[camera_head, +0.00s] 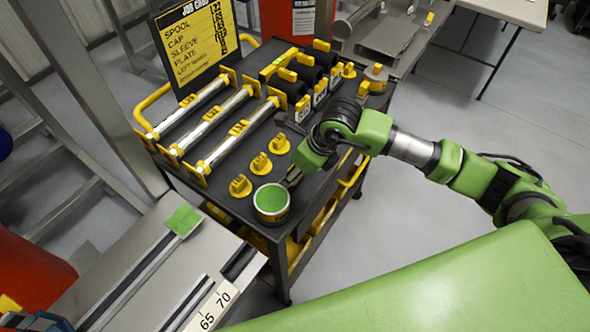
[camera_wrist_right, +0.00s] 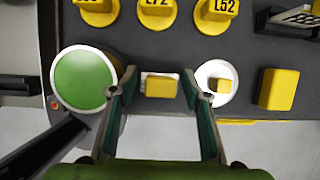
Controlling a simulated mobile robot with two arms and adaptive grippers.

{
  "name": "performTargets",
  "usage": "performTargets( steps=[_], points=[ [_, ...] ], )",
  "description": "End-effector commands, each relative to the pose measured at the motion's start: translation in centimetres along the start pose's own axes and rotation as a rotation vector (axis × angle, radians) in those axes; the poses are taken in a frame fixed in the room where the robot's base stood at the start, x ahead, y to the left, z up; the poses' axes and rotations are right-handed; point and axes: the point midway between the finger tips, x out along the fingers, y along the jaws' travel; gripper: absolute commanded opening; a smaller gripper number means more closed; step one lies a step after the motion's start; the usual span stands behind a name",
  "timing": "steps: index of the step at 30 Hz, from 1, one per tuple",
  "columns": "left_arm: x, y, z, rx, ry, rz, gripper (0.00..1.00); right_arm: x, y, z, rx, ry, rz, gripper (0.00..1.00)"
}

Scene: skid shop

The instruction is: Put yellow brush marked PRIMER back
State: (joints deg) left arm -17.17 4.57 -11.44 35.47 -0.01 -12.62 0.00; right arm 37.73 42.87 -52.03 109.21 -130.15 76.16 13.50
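My right gripper (camera_head: 296,178) is low over the front right part of the black cart, partly hidden by its own arm. In the right wrist view the gripper (camera_wrist_right: 160,84) is open. A yellow block with a pale edge (camera_wrist_right: 160,87) shows between its fingers, with gaps on both sides. It may be the brush, but I can read no PRIMER mark on it. A tin with a green top (camera_head: 271,203) stands at the cart's near corner; it is just left of the fingers in the wrist view (camera_wrist_right: 83,80). My left gripper is not in view.
Yellow numbered pieces (camera_wrist_right: 155,14) stand in a row beyond the fingers. A white disc with a yellow top (camera_wrist_right: 215,82) and another yellow block (camera_wrist_right: 278,90) lie to the right. Silver tubes (camera_head: 215,128) and a job card board (camera_head: 197,45) fill the cart's far left.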

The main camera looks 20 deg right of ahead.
Motion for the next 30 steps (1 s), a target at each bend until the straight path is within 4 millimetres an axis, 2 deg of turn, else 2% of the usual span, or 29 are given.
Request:
performTargets(
  steps=[8,11,13,24,30],
  points=[
    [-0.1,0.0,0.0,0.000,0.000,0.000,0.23,-0.1,0.0,0.0,0.001,0.000,0.000,0.44],
    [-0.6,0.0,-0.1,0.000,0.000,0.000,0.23,-0.5,0.0,0.2,0.001,0.000,0.000,0.44],
    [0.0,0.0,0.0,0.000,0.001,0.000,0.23,-1.1,-0.1,0.1,0.000,-0.003,-0.003,0.44],
    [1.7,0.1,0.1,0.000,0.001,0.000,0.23,-8.8,-0.1,0.2,-0.002,-0.005,-0.004,0.44],
    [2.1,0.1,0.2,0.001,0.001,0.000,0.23,-11.5,0.0,0.1,-0.001,-0.003,-0.001,0.44]
  ],
)
